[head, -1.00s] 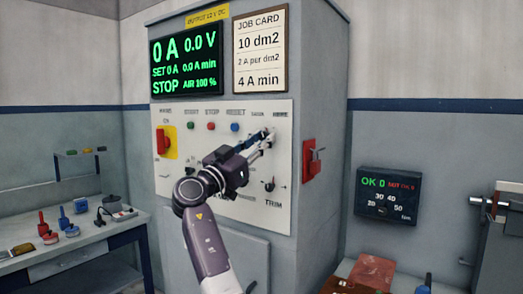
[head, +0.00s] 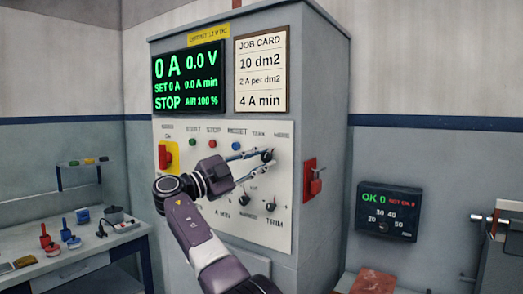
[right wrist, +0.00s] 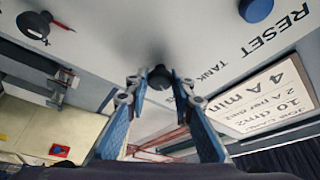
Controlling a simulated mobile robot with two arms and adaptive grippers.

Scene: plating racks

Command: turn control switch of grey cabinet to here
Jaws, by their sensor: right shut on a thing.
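The grey cabinet (head: 325,95) stands in the middle of the head view with a pale control panel (head: 180,195). A black control switch (head: 267,155) sits at the panel's upper right, below the labels TANK and HERE. My right gripper (head: 264,156) reaches it from the lower left and is shut on it. In the right wrist view the dark knob (right wrist: 160,78) is between the fingertips (right wrist: 159,84), close to the panel face. The fingers partly hide the knob, so its pointing direction is unclear. My left gripper is not in view.
A blue RESET button (head: 236,146) and a TRIM knob (head: 271,209) are near the fingers. A red side switch (head: 314,180) projects from the cabinet's right face. A display (head: 180,76) and job card (head: 260,70) hang above. A workbench (head: 70,262) stands left.

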